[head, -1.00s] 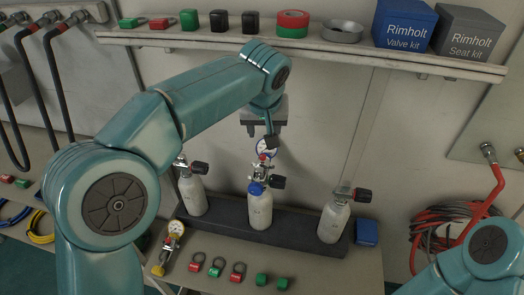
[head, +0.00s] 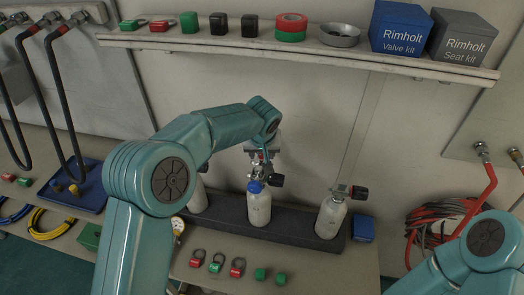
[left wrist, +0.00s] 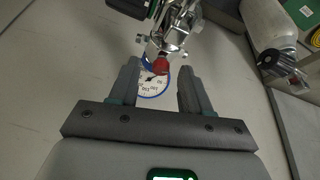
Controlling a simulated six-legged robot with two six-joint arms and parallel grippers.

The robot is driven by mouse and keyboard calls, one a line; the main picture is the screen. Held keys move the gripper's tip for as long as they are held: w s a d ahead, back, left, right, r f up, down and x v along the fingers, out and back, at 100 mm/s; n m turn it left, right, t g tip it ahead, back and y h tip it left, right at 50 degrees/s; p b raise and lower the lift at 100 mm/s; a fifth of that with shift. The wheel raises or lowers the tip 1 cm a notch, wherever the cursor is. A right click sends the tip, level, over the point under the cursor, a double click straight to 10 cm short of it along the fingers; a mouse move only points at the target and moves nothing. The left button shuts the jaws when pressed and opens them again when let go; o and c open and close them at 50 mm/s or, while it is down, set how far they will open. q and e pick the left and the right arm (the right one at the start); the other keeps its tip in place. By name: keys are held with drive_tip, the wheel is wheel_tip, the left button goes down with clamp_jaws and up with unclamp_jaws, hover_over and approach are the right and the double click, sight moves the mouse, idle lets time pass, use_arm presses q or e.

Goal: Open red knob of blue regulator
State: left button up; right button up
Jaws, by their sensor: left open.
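The blue regulator (head: 255,187) sits on top of the middle white cylinder (head: 257,209) in the head view. In the left wrist view its red knob (left wrist: 160,66) shows ahead, between the two fingertips, with a blue-rimmed gauge (left wrist: 153,85) behind it. My left gripper (head: 263,152) is just above the regulator, and in the left wrist view (left wrist: 159,75) its fingers stand apart on either side of the knob. I see no finger touching the knob. In the head view the gripper covers the knob. My right arm shows at the lower right, but its gripper is out of view.
A white cylinder (head: 331,218) stands to the right and another (head: 198,199) to the left, partly behind my arm, in a dark rack (head: 293,222). Several red and green tags lie in front. A shelf (head: 400,66) with boxes runs above.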

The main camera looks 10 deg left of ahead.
use_arm(q)
drive_tip(key=shift+a, duration=0.1)
drive_tip(key=shift+c, duration=0.9)
drive_tip(key=shift+w+f, duration=0.1)
clamp_jaws()
drive_tip(key=shift+f+n+b, duration=0.15)
drive_tip(key=shift+n+b, duration=0.35)
drive_tip(key=shift+b, duration=0.35)
drive_tip(key=shift+d+n+y+b, duration=0.2)
drive_tip(key=shift+n+y+b, duration=0.2)
drive_tip(key=shift+n+b, duration=0.3)
drive_tip(key=shift+w+n+g+y, duration=0.15)
drive_tip(key=shift+n+g+y, duration=0.2)
drive_tip(key=shift+n, duration=0.65)
drive_tip(key=shift+d+r+n+y, duration=0.1)
drive_tip(key=shift+r+n+y, duration=0.2)
drive_tip(key=shift+n, duration=0.6)
drive_tip(key=shift+g, duration=0.25)
